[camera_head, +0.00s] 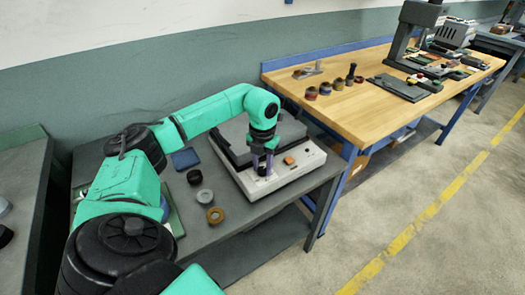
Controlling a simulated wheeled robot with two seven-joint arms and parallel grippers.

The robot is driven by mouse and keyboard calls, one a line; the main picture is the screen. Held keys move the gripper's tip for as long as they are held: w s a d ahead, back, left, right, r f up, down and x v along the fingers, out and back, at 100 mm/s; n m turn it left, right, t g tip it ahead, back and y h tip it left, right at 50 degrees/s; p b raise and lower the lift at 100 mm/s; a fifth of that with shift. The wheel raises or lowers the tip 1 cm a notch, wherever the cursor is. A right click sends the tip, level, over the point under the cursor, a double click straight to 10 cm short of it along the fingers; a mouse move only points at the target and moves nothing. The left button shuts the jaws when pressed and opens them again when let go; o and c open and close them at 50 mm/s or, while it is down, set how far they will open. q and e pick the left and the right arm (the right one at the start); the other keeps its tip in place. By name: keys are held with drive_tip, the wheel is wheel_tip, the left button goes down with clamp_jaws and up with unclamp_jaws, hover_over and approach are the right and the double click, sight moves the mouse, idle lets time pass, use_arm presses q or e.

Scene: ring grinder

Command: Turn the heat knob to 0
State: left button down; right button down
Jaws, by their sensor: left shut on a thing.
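The heat knob (262,170) is a small dark knob on the front panel of a white machine (284,182) with a grey top. The machine stands on the dark grey bench. My left gripper (262,163) points down at the panel with its purple-grey fingers around the knob, shut on it. The gripper hides much of the knob, and its setting cannot be read. An orange switch (289,160) sits on the panel to the right of the knob. My right gripper is not in view.
On the grey bench (222,234), left of the machine, lie a dark ring (204,196), a tan ring (215,215), a dark round piece (194,177) and a blue cloth-like pad (185,158). A wooden workbench (345,117) with tools stands at the right. The floor in front is clear.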

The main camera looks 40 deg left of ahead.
sight(262, 169)
use_arm(q)
drive_tip(key=shift+w+r+n, duration=0.1)
drive_tip(key=shift+r+n, duration=0.05)
drive_tip(key=shift+n, duration=1.35)
drive_tip(key=c, duration=0.5)
unclamp_jaws()
drive_tip(key=shift+c, duration=0.2)
drive_tip(key=shift+o, duration=0.3)
wheel_tip(262, 169, up, 14)
drive_tip(key=shift+r, duration=0.25)
